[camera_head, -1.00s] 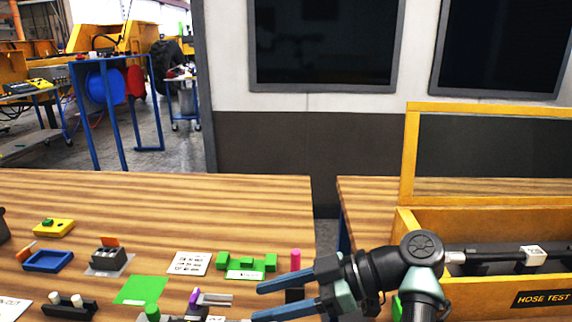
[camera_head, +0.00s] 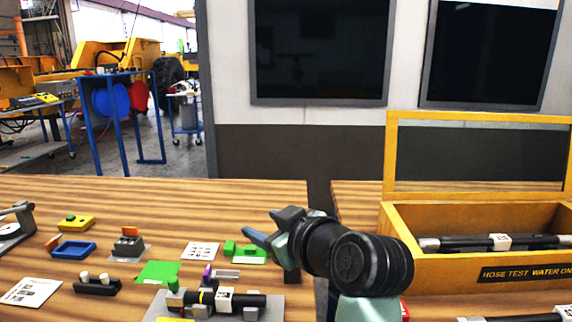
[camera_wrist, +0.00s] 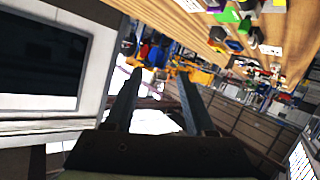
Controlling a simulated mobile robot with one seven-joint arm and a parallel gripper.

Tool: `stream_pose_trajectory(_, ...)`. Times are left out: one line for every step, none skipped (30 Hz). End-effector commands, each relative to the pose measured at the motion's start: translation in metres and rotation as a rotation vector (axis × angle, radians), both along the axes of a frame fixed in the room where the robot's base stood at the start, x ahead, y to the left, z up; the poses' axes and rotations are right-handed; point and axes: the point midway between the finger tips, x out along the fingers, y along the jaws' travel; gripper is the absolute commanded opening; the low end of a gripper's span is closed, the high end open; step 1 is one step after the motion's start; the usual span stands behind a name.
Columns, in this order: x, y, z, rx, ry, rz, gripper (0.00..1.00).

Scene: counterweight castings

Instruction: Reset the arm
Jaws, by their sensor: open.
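My gripper (camera_head: 260,226) is raised over the right part of the left wooden table in the head view, pointing left and away from me. Its two blue-grey fingers are apart with nothing between them. In the wrist view my gripper (camera_wrist: 160,78) also shows two separated dark fingers, with distant workshop behind the gap. The arm bends at a dark round joint near the gap between the two tables. My gripper hides part of the green block piece (camera_head: 245,252) on the table.
The left table (camera_head: 130,200) holds a blue tray (camera_head: 73,250), a green square (camera_head: 158,272), a yellow box (camera_head: 76,223) and a fixture with a black hose (camera_head: 250,300). A yellow hose-test box (camera_head: 500,272) with a raised framed lid stands right of my arm. Two dark panels hang on the wall.

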Motion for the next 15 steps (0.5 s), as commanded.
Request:
stream_pose_trajectory(-0.004, 0.0, 0.03, 0.032, -0.093, -0.085, 0.55)
stream_pose_trajectory(-0.007, -0.002, 0.049, 0.057, -0.15, -0.136, 0.55)
stream_pose_trajectory(-0.015, -0.005, 0.075, 0.097, -0.231, -0.199, 0.55)
stream_pose_trajectory(-0.022, -0.007, 0.094, 0.13, -0.294, -0.241, 0.55)
stream_pose_trajectory(-0.032, -0.01, 0.114, 0.164, -0.36, -0.279, 0.55)
stream_pose_trajectory(-0.048, -0.013, 0.141, 0.213, -0.447, -0.323, 0.55)
stream_pose_trajectory(-0.061, -0.015, 0.159, 0.25, -0.509, -0.348, 0.55)
stream_pose_trajectory(-0.075, -0.017, 0.176, 0.286, -0.571, -0.369, 0.55)
stream_pose_trajectory(-0.094, -0.019, 0.197, 0.333, -0.649, -0.392, 0.55)
stream_pose_trajectory(-0.109, -0.021, 0.211, 0.367, -0.705, -0.404, 0.55)
stream_pose_trajectory(-0.125, -0.023, 0.225, 0.401, -0.76, -0.414, 0.55)
stream_pose_trajectory(-0.146, -0.025, 0.241, 0.442, -0.83, -0.422, 0.55)
stream_pose_trajectory(-0.163, -0.026, 0.252, 0.474, -0.88, -0.425, 0.55)
stream_pose_trajectory(-0.179, -0.027, 0.262, 0.505, -0.93, -0.426, 0.55)
stream_pose_trajectory(-0.202, -0.029, 0.275, 0.544, -0.996, -0.426, 0.55)
